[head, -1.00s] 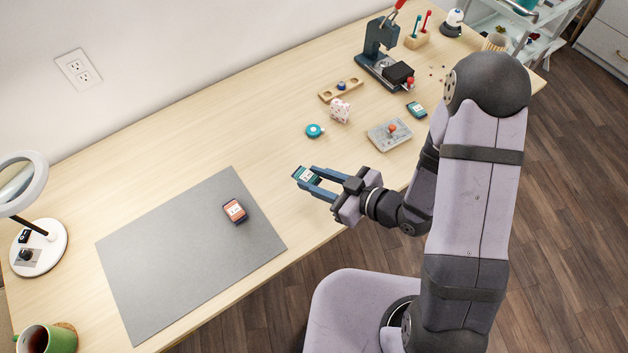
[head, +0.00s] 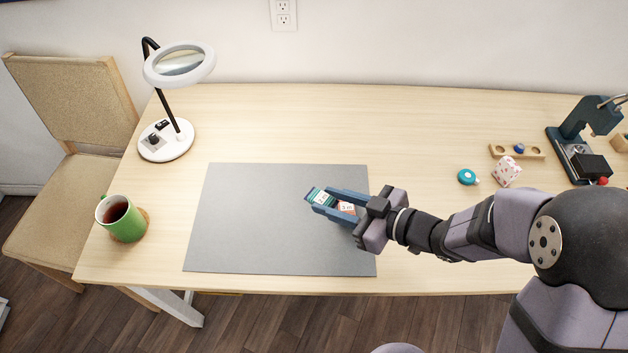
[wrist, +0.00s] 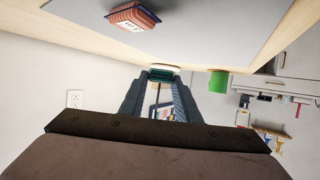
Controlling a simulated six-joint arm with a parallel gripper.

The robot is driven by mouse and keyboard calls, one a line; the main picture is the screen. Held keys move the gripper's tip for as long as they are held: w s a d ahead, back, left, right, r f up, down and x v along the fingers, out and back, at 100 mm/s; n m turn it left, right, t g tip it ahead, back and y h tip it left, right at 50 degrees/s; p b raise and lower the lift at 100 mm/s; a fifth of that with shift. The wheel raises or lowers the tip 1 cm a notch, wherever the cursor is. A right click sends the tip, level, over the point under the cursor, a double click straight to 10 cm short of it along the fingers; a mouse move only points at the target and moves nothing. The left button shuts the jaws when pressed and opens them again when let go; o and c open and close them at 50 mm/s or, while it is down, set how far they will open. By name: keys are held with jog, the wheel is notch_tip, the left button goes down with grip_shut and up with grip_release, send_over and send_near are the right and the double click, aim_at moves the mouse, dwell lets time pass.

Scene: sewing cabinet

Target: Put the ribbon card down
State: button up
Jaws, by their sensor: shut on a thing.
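My gripper (head: 334,201) is shut on a teal ribbon card (head: 317,196) with a white label, held at its fingertips. The held card also shows between the fingers in the wrist view (wrist: 161,74). In the head view it appears over the grey mat (head: 240,225); its exact height above the mat is hard to tell. A red-orange card (head: 346,207) with a white label lies on the mat, partly hidden behind my fingers. It shows clearly in the wrist view (wrist: 133,17), apart from my gripper.
A ring-light lamp (head: 165,146) and a green mug (head: 122,218) on a coaster stand at the left. At the right are a teal tape measure (head: 467,177), a pincushion (head: 506,172), a wooden holder (head: 530,152) and a dark press (head: 570,145). The mat's left half is clear.

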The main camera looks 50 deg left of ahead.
jog(key=a+r+n+g+b, duration=0.2)
jog(key=a+r, duration=0.1)
jog(key=a, duration=0.5)
jog(key=m+t, duration=0.4)
jog(key=t, duration=0.1)
send_over(321, 176)
jog(key=shift+a+r+p, duration=0.1)
jog(key=shift+r+p, duration=0.2)
jog(key=shift+r, duration=0.05)
jog(key=shift+f+b, duration=0.6)
jog(key=shift+f, duration=4.4)
jog(key=shift+f, duration=0.1)
jog(key=o, duration=1)
